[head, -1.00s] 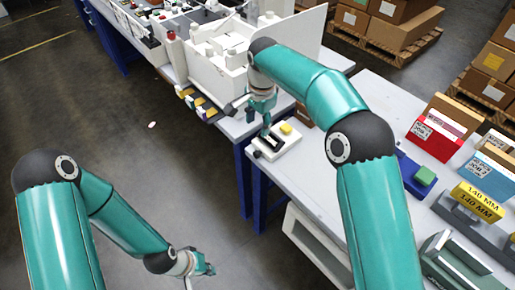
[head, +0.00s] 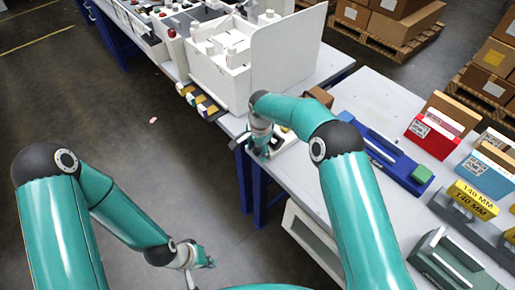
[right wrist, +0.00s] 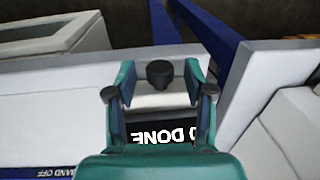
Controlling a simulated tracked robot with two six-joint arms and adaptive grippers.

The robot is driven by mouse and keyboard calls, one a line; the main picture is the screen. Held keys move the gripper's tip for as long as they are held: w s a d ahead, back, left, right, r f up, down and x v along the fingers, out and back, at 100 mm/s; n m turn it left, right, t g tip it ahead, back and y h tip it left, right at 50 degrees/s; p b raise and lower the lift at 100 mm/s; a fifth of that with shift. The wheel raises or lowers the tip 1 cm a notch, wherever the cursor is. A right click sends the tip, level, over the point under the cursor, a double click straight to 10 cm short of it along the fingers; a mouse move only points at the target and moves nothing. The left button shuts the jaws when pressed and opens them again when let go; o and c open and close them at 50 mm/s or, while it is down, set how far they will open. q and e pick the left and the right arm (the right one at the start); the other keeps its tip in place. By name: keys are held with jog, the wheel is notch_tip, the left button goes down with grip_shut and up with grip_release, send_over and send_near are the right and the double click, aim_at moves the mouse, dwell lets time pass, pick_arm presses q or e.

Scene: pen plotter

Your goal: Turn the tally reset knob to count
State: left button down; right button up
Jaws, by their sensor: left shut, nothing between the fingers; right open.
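The tally counter is a small white box (head: 289,137) at the near corner of the right bench in the head view, mostly hidden by my right arm. In the right wrist view its dark display (right wrist: 157,131) reads "0 DONE" upside down. The black reset knob (right wrist: 159,73) stands out from its white face. My right gripper (right wrist: 159,84) is open, with a finger on each side of the knob and visible gaps between; it also shows in the head view (head: 263,147). I cannot tell the knob's setting. My left gripper (head: 208,263) is shut and empty, low over the floor.
A white walled plotter station (head: 219,72) stands on the bench behind. A blue fixture with a green block (head: 423,174), a red card box (head: 432,137) and a yellow 140 MM block (head: 473,199) sit right. A "HAND OFF" label (right wrist: 38,172) lies left in the wrist view.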

grip_shut()
jog(key=shift+w, duration=0.15)
jog(key=shift+r+g+h, duration=0.1)
jog(key=shift+g+h, duration=0.3)
jog(key=shift+g, duration=0.2)
grip_release()
jog(key=shift+r, duration=0.1)
notch_tip(320, 180, up, 12)
jog(key=shift+w+a+f, duration=0.2)
dwell(0.5)
